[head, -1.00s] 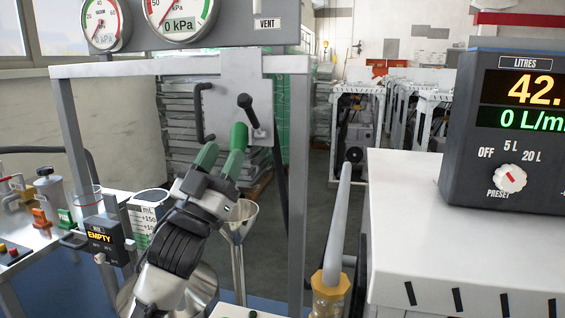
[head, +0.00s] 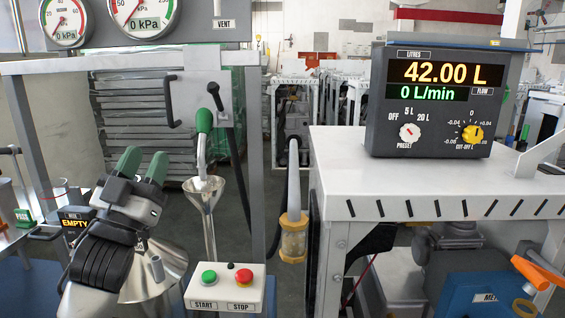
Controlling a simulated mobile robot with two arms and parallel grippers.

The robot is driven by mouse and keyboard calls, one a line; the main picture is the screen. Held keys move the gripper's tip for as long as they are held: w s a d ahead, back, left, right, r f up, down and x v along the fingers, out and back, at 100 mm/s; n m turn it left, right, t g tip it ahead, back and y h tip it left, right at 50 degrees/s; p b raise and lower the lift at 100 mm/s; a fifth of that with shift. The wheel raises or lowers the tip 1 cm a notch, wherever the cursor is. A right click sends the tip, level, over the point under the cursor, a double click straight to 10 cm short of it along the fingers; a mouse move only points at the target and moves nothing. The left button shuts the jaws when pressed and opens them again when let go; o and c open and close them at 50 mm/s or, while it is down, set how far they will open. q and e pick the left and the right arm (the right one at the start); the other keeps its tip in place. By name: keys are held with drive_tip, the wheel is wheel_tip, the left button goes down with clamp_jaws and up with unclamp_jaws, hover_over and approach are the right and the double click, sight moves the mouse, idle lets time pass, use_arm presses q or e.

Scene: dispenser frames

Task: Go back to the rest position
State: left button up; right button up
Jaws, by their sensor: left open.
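My left gripper (head: 142,163) is at the lower left of the head view, with two green-tipped fingers spread apart and nothing between them. It is left of the green-handled nozzle (head: 203,122), apart from it. The nozzle's grey spout points down into the mouth of a metal funnel (head: 203,190). My right gripper is not in view.
A metal frame (head: 256,130) with gauges (head: 140,14) stands ahead. A START/STOP box (head: 223,289) sits low in front. A white bench (head: 400,180) at right carries a meter (head: 440,100) reading 42.00 L and 0 L/min. A box reading EMPTY (head: 76,222) is at left.

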use_arm(q)
drive_tip(key=s+d+f+n+g+y, duration=0.1)
drive_tip(key=s+f+n+g+y, duration=0.3)
drive_tip(key=f, duration=1)
drive_tip(key=f+g+y, duration=0.3)
drive_tip(key=f+g, duration=0.3)
drive_tip(key=f, duration=0.8)
drive_tip(key=s+d+f+g, duration=0.1)
drive_tip(key=s+f+g, duration=0.5)
drive_tip(key=s+f, duration=0.5)
drive_tip(key=s+f+g, duration=0.6)
drive_tip(key=s+f, duration=0.1)
drive_tip(key=s, duration=0.8)
wheel_tip(320, 180, down, 24)
drive_tip(key=s+g+p, duration=0.1)
drive_tip(key=p, duration=0.2)
drive_tip(key=s+a+f+g+p, duration=0.1)
drive_tip(key=s+a+f+p, duration=0.1)
drive_tip(key=s+f, duration=1)
drive_tip(key=s, duration=0.3)
drive_tip(key=shift+s+a+m+g+y+p, duration=0.3)
drive_tip(key=shift+s+a+m+y+p, duration=0.1)
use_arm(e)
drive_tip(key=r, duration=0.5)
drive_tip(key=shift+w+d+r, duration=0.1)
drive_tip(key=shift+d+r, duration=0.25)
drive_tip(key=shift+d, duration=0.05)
